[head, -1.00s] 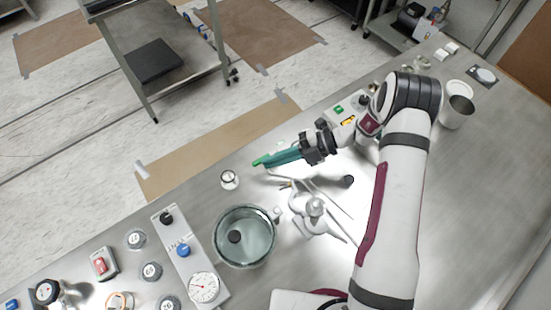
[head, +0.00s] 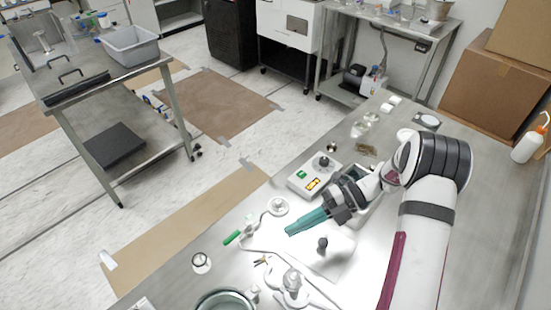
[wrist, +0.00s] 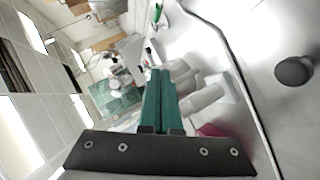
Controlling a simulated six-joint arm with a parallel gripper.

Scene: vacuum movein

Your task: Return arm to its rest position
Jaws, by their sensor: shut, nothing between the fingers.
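My gripper (head: 290,232) has teal fingers and hangs over the metal bench in the head view, pointing left. Its fingers are closed together with nothing between them, and they also show in the wrist view (wrist: 160,95). My white arm comes in from the right of the head view. Below the gripper are a white sheet and a dark round knob (head: 322,243). A dark knob also shows at the right of the wrist view (wrist: 295,71).
A control box with a green button (head: 312,178) stands behind the gripper. A green-handled tool (head: 232,238), a small glass (head: 202,262) and a glass bowl (head: 225,300) are to the left. A white squeeze bottle (head: 528,145) stands at the far right.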

